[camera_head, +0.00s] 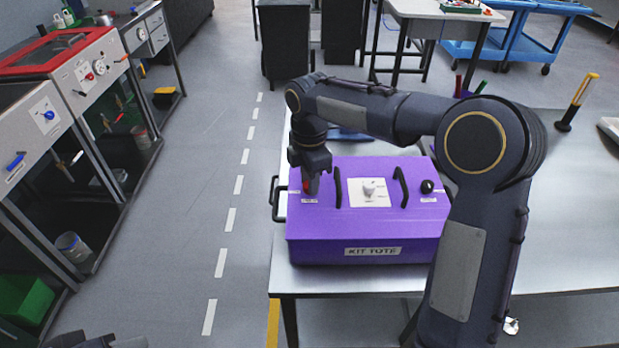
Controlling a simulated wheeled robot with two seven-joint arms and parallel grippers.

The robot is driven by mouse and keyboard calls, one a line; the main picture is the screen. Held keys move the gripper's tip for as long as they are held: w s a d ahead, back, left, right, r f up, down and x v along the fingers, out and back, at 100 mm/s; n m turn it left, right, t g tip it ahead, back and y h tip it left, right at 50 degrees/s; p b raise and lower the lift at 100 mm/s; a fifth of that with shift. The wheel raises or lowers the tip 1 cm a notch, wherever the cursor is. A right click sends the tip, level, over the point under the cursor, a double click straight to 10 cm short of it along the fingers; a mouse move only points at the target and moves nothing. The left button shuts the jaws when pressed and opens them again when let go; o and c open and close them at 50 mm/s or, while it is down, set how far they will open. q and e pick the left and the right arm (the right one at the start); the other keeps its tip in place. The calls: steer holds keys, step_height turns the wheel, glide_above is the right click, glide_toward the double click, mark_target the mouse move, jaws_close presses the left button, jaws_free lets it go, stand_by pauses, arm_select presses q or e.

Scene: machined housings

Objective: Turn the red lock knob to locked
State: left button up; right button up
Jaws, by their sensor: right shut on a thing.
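A purple box labelled KIT TOTE (372,229) stands on the metal table. A red knob (306,187) sits at the left end of its top, mostly hidden by my right gripper. My right gripper (311,188) points down from above and is shut on the red knob. The knob's pointer and the small label text by it cannot be read. My left gripper is not in view; only a dark part of mine shows at the bottom left edge.
The box top also carries a white knob (370,189) on a white plate, two black handles and a black knob (427,187). A yellow-handled tool (578,102) stands at the right of the table. A grey machine with a red-framed top (50,50) stands at the left.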

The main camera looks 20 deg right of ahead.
steer(key=shift+m, duration=0.3)
steer(key=shift+c, duration=0.3)
steer(key=m+p, duration=0.1)
steer(key=m, duration=0.2)
steer(key=shift+r+p, duration=0.1)
steer(key=shift+p, duration=0.25)
steer(key=m+p, duration=0.1)
steer(key=m, duration=0.4)
steer(key=m+p, duration=0.1)
steer(key=m, duration=0.8)
steer(key=shift+m, duration=0.3)
steer(key=o, duration=1)
